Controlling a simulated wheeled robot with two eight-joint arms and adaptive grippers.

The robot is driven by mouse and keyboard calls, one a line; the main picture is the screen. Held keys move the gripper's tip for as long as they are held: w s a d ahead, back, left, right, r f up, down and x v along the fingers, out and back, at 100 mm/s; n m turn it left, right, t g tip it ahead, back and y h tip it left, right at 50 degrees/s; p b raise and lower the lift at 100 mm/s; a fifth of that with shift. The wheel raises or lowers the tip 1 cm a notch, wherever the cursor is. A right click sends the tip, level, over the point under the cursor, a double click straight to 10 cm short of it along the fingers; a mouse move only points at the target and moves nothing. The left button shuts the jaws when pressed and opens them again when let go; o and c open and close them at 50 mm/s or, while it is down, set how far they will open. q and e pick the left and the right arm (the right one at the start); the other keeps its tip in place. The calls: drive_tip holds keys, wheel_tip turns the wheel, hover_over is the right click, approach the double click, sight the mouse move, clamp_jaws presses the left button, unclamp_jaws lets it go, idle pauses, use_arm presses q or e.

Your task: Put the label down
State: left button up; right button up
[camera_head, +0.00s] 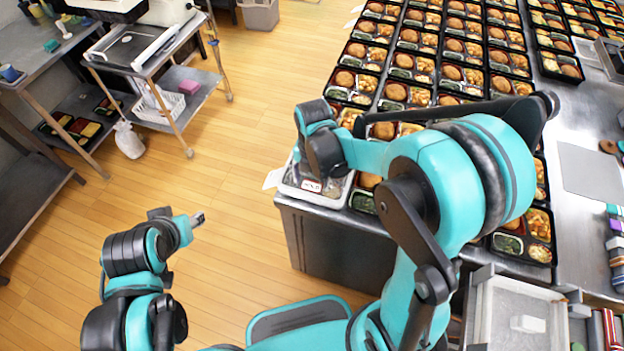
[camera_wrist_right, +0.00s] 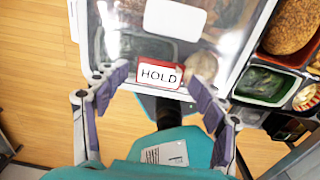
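A white label with a red border, reading HOLD (camera_wrist_right: 160,75), lies on a clear-topped white tray (camera_wrist_right: 238,62) in the right wrist view. In the head view the label (camera_head: 311,185) shows small on the tray (camera_head: 327,197), at the table's near left corner. My right gripper (camera_wrist_right: 160,95) is open, with one finger on each side of the label and visible gaps between them. In the head view its fingers are hidden by my wrist. My left gripper (camera_head: 198,218) is over the floor at the left, away from the table; its fingers are too small to read.
Rows of filled bento trays (camera_head: 395,92) cover the table (camera_head: 322,235) behind and right of the label. A bento (camera_wrist_right: 265,80) sits close beside the tray. A cart (camera_head: 160,60) and shelving stand at the left, with open floor between.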

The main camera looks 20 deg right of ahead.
sight(312, 185)
wheel_tip(312, 185, up, 11)
drive_tip(key=p, duration=0.3)
drive_tip(key=s+d+r+m+t, duration=0.2)
drive_tip(key=s+m, duration=0.3)
drive_tip(key=m, duration=0.9)
drive_tip(key=s+d+r+m+t, duration=0.2)
drive_tip(key=s+m+t, duration=0.3)
drive_tip(key=m, duration=1)
drive_tip(key=shift+s+d+r, duration=0.15)
drive_tip(key=shift+d+r, duration=0.2)
drive_tip(key=shift+r, duration=0.05)
